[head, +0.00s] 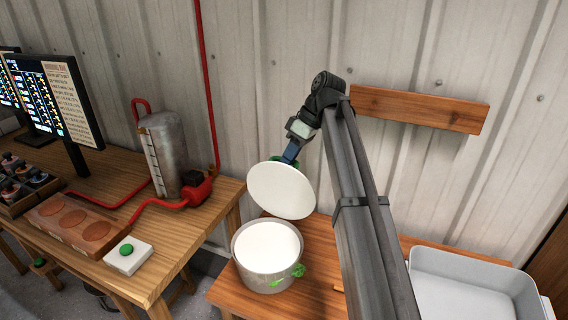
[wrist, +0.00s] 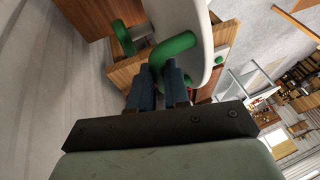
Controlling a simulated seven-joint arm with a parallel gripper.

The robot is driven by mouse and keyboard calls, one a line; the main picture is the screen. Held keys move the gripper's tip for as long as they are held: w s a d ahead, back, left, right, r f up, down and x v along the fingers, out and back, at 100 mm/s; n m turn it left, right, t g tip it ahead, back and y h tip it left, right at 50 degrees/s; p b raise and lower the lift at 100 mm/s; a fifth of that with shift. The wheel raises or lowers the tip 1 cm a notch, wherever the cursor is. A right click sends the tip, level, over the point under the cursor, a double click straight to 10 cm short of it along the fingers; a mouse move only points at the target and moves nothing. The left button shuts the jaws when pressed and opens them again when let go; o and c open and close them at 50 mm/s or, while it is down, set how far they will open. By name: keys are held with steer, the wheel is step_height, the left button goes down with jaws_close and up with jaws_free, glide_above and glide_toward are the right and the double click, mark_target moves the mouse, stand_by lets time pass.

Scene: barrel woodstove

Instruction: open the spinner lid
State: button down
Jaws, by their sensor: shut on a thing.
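The spinner's round white lid (head: 282,190) stands steeply tilted above and behind the grey round spinner pot (head: 265,272) on the small wooden table. The pot's top is uncovered and its inside looks white. I cannot tell whether the lid's lower edge touches the rim. A green part (head: 299,271) sticks out at the pot's front right. My gripper (head: 290,155) is at the lid's upper back side, mostly hidden by it. In the wrist view, my blue fingers (wrist: 158,85) are shut on the lid's curved green handle (wrist: 175,46), with the white lid (wrist: 185,15) beyond.
A wooden bench (head: 150,275) on the left bears a metal tank (head: 165,150) with red hoses, a white box with a green button (head: 127,250) and monitors. A pale tray (head: 465,290) stands at right. A wooden wall board (head: 420,108) is behind my arm.

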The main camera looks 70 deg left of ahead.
steer(key=shift+w+a+f+g+h, duration=0.4)
steer(key=shift+w+a+f+g, duration=0.15)
steer(key=shift+w, duration=0.2)
steer(key=c, duration=1.4)
jaws_free()
steer(key=shift+o, duration=1.2)
steer(key=shift+a+r, duration=0.1)
steer(key=shift+r, duration=0.05)
steer(key=shift+s, duration=0.1)
